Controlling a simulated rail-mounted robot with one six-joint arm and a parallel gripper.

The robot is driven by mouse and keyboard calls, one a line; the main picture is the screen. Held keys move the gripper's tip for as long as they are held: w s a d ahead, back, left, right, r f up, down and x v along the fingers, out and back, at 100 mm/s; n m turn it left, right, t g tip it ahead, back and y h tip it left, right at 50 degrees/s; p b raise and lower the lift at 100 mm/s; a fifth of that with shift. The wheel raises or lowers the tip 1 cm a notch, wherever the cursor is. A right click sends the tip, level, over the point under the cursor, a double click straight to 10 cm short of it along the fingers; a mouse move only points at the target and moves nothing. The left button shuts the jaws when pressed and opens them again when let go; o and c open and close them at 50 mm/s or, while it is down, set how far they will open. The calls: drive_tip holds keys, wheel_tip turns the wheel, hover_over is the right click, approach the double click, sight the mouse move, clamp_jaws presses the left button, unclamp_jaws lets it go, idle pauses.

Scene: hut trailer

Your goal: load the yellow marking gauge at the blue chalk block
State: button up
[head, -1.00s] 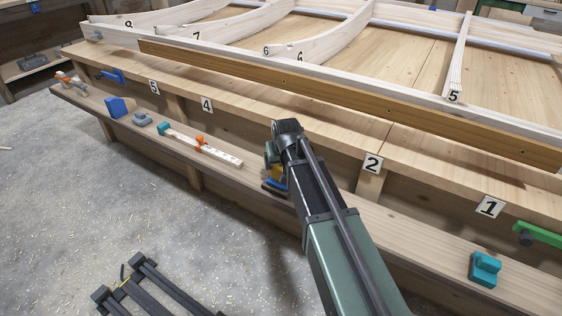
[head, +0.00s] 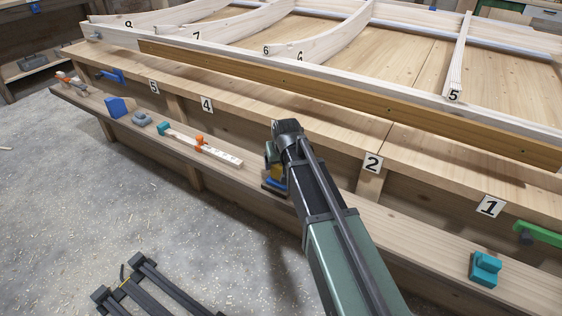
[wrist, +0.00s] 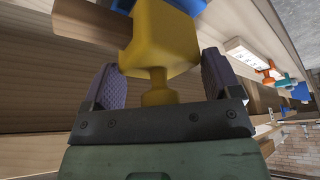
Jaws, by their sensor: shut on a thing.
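The yellow marking gauge (wrist: 165,40) fills the upper middle of the wrist view, with a brown wooden stem (wrist: 92,28) sticking out to the left. My gripper (wrist: 162,76) is shut on it, its purple-grey pads on both sides. In the head view the gauge (head: 277,172) is mostly hidden behind my wrist, low over the front ledge. A blue part (head: 275,184) shows just below it; I cannot tell whether it belongs to the gauge or touches it. A blue block (head: 120,107), which may be the chalk block, stands on the ledge far to the left.
The long front ledge (head: 400,240) also bears a grey-blue item (head: 142,119), a pale strip with orange and teal pieces (head: 205,146), and a teal block (head: 485,268) at right. The workbench with numbered tags (head: 372,163) rises behind it. Ledge to the right of my arm is largely bare.

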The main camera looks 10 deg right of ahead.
wheel_tip(320, 180, up, 7)
drive_tip(key=p, duration=0.7)
idle(0.3)
wheel_tip(320, 180, up, 25)
drive_tip(key=p, duration=2.5)
